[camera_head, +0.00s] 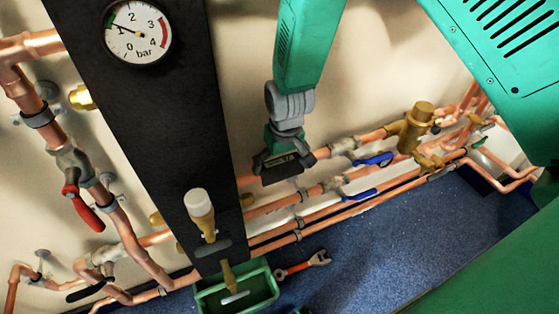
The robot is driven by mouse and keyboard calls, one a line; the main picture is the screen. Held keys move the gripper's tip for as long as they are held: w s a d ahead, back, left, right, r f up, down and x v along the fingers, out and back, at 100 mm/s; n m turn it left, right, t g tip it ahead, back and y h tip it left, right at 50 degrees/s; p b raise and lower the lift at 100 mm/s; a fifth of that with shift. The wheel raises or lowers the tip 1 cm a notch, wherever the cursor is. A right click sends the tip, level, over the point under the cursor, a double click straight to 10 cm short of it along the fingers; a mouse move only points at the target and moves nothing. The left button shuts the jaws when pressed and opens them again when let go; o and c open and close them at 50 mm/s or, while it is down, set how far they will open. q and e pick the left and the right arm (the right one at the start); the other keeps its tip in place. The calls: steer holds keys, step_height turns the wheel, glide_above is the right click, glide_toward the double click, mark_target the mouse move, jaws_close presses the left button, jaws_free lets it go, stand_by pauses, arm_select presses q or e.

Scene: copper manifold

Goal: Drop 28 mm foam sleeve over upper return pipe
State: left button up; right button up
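Several copper pipes run along the wall. The topmost one right of the dark panel (371,136) may be the upper return pipe; I cannot tell for certain. My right gripper (282,170) hangs from the top of the view, pointing down. It overlaps this top pipe in the picture and hides part of it. Whether it touches the pipe is unclear. Its fingers show only as a dark block, so I cannot tell if they are open or shut. I see no foam sleeve that I can clearly make out. My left gripper is not in view.
A dark panel (165,120) carries a pressure gauge (138,32). Blue valve handles (360,195), a brass fitting (415,125) and a red handle (82,208) stick out from the pipes. A green box (262,285) and a wrench (305,264) are on the blue floor (400,240).

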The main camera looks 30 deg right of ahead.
steer(key=shift+s+f, duration=0.25)
steer(key=shift+s, duration=0.05)
steer(key=shift+d+r, duration=0.1)
steer(key=shift+r, duration=0.15)
step_height(320, 180, up, 12)
steer(key=s, duration=0.1)
steer(key=s+d+f+g, duration=0.1)
steer(key=s+d+f, duration=0.1)
steer(key=s+f, duration=0.45)
steer(key=s+d+f, duration=0.1)
steer(key=s+f, duration=0.3)
steer(key=f, duration=0.6)
steer(key=s+d+f+n, duration=0.1)
steer(key=s+f, duration=0.3)
steer(key=s, duration=0.4)
steer(key=s+d+f, duration=0.1)
steer(key=s+f, duration=0.3)
steer(key=s, duration=0.3)
step_height(320, 180, up, 12)
steer(key=p, duration=1.2)
steer(key=shift+a+r+p, duration=0.15)
steer(key=shift+r+p, duration=0.05)
steer(key=shift+p, duration=0.1)
steer(key=shift+w+f, duration=0.1)
steer(key=shift+w, duration=0.05)
